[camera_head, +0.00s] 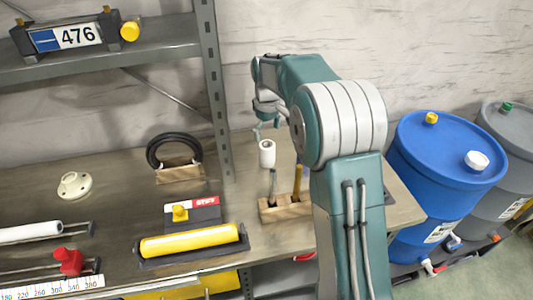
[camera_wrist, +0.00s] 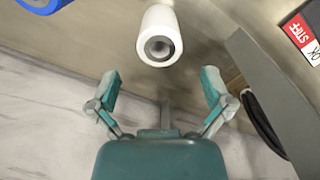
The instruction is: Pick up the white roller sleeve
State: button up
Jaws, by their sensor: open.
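The white roller sleeve (camera_head: 267,155) is a short white cylinder just below my gripper (camera_head: 266,130) in the head view. In the wrist view the sleeve (camera_wrist: 160,22) is at the top centre, with its open round end facing the camera. My gripper (camera_wrist: 160,82) is open there, its two teal fingers spread left and right. The sleeve lies beyond the fingertips, roughly centred between them, and appears apart from them. What the sleeve stands on is not clear. A longer white roller (camera_head: 30,232) lies at the far left of the bench.
A wooden block with tools (camera_head: 285,209) is just in front of the sleeve. A yellow roller (camera_head: 190,241) lies at the front edge. A grey shelf post (camera_head: 214,90) rises left of my arm; a black coil (camera_head: 174,150) is behind. A blue barrel (camera_head: 445,160) stands right.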

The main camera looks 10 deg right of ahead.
aim_at(267, 152)
notch_tip(267, 152, down, 8)
jog(key=shift+w+a+f, duration=0.1)
jog(key=c, duration=1.2)
